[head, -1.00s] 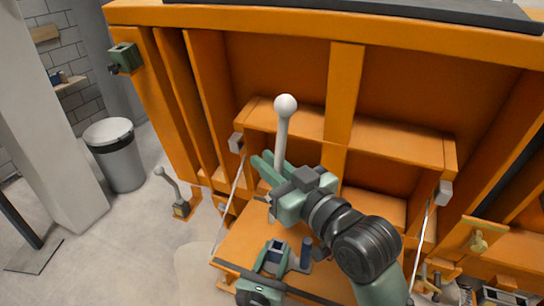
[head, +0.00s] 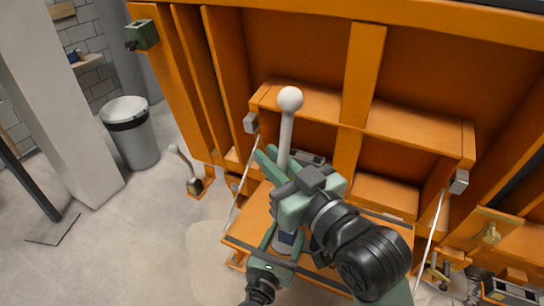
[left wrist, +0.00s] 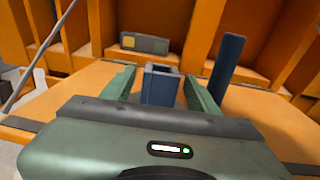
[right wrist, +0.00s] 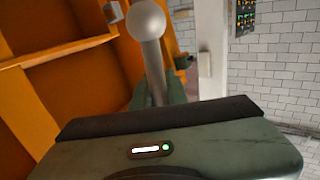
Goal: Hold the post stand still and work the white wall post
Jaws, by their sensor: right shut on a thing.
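The white wall post (head: 287,135), a pale rod with a round knob, stands nearly upright before the orange frame. My right gripper (head: 272,165) is shut on its lower part; the post also shows in the right wrist view (right wrist: 152,60). What I take for the post stand, a hollow square blue-grey block (left wrist: 160,86), sits on the orange shelf. My left gripper (left wrist: 158,92) is open around it, one finger on each side, with narrow gaps visible. In the head view the block is partly hidden by my right arm.
A dark blue upright bar (left wrist: 228,65) stands just right of the block. Thin pale rods (head: 432,240) run down at both sides of the orange shelf (head: 375,238). A lever (head: 186,170) stands on the floor at left, near a grey bin (head: 131,130).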

